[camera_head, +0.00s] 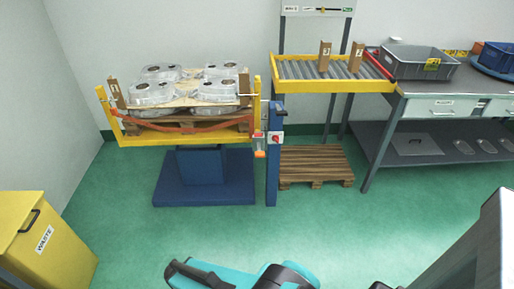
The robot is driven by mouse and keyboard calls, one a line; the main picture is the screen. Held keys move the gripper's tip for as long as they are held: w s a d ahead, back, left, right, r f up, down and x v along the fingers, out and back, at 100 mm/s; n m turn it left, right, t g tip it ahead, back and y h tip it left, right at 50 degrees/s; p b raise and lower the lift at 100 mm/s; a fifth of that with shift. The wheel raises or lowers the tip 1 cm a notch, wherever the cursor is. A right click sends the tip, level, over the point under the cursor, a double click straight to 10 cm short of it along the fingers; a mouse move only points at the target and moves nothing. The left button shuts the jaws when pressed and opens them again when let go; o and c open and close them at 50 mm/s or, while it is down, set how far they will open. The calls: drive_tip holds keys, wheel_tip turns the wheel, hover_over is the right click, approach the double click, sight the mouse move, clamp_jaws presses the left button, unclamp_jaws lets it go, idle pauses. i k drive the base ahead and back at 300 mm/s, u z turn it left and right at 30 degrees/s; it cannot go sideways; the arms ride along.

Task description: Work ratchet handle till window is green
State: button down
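An orange strap (190,124) runs across the front of a stacked load of castings (152,92) in a yellow frame (190,140) on a blue base. A small grey and orange device (260,146) hangs at the frame's right end, by the strap's end. It may be the ratchet, but its handle and any window are too small to make out. A panel (318,9) on the back wall bears a thin gauge with a small green patch at its right. My gripper is not visible; teal and black parts of my own body show at the bottom edge.
A blue post (272,165) with a red switch (277,139) stands right of the frame. A roller conveyor (310,84), a wooden pallet (315,165) and a workbench (445,106) stand further right. A yellow waste bin (45,240) is at lower left. The green floor between is clear.

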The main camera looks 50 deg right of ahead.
sight(259, 153)
drive_tip(key=z, duration=0.05)
drive_tip(key=i, duration=0.95)
drive_tip(key=u, duration=0.05)
